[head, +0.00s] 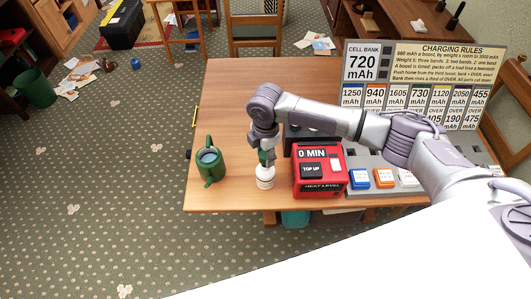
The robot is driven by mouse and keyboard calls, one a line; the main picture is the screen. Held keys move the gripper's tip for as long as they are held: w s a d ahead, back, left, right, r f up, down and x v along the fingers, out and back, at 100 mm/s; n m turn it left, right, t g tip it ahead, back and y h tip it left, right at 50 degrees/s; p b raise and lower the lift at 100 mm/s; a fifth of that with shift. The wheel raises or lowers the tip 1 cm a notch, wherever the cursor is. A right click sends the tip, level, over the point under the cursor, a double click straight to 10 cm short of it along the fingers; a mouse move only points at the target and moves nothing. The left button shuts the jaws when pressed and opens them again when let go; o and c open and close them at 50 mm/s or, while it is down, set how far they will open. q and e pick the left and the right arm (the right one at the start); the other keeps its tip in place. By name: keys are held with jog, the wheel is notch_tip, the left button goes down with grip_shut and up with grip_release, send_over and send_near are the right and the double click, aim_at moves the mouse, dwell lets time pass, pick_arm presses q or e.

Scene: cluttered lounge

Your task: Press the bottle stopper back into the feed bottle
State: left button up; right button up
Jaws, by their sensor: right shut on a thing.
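A small white, rounded feed bottle (265,178) stands near the front edge of the wooden table, directly below my right gripper (266,160). My right gripper points down and is shut on a small piece that I take to be the bottle stopper. The fingers largely hide this piece, with some green showing between them. It is right above the bottle's top; I cannot tell whether it touches or sits in the neck. My left gripper is not in view.
A green watering can (210,164) stands to the left on the table (225,100). A red box marked 0 MIN (319,172) is close on the right, beside a grey panel with coloured blocks (383,178). A sign board (425,85) stands behind. The table's back left is clear.

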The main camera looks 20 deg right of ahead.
aim_at(265, 154)
dwell(0.4)
jog(key=shift+p, duration=0.4)
jog(key=shift+p, duration=0.35)
dwell(0.4)
jog(key=shift+f+b, duration=0.65)
jog(key=shift+f, duration=0.55)
jog(key=o, duration=0.9)
jog(key=shift+c, duration=0.2)
notch_tip(265, 154, up, 12)
jog(key=shift+r, duration=0.1)
